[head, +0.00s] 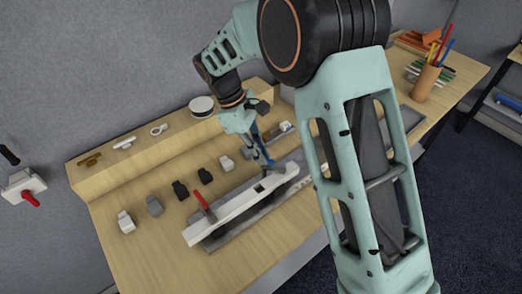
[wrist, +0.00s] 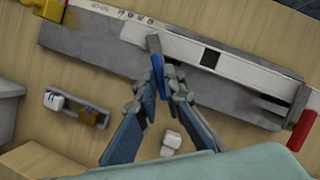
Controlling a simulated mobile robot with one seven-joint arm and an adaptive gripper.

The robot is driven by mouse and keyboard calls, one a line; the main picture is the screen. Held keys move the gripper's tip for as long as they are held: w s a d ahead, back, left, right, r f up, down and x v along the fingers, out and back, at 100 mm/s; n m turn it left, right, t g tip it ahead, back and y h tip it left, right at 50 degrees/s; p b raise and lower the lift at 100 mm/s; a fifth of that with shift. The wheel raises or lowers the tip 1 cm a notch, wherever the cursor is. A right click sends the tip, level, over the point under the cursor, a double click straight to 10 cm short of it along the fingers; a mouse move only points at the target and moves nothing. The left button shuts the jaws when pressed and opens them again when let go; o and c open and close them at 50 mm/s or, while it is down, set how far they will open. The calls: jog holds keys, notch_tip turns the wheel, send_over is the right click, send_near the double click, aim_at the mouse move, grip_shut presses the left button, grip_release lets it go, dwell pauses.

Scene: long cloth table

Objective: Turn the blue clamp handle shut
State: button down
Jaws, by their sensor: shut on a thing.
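The handle there is hard to tell apart from the bluish fingers. The bar lies along a grey base plate (wrist: 100,55). The clamp's pivot is partly hidden by my fingers.
A red-handled clamp (head: 204,203) stands at the bar's near end. Several small grey, black and white blocks (head: 155,206) sit in a row on the wooden table. A pencil cup (head: 426,82) stands at the far right. Bare wood (head: 165,245) lies at the front left.

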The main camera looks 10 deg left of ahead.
jog(key=m, duration=0.2)
jog(key=m+g, duration=0.1)
jog(key=m, duration=0.1)
jog(key=m+g+y+p, duration=0.1)
jog(key=m, duration=0.1)
jog(key=shift+w+m, duration=0.3)
jog(key=shift+d, duration=0.1)
dwell(0.4)
jog(key=c, duration=2)
grip_release()
jog(key=shift+c, duration=0.2)
jog(key=v, duration=1.2)
jog(key=shift+w, duration=0.2)
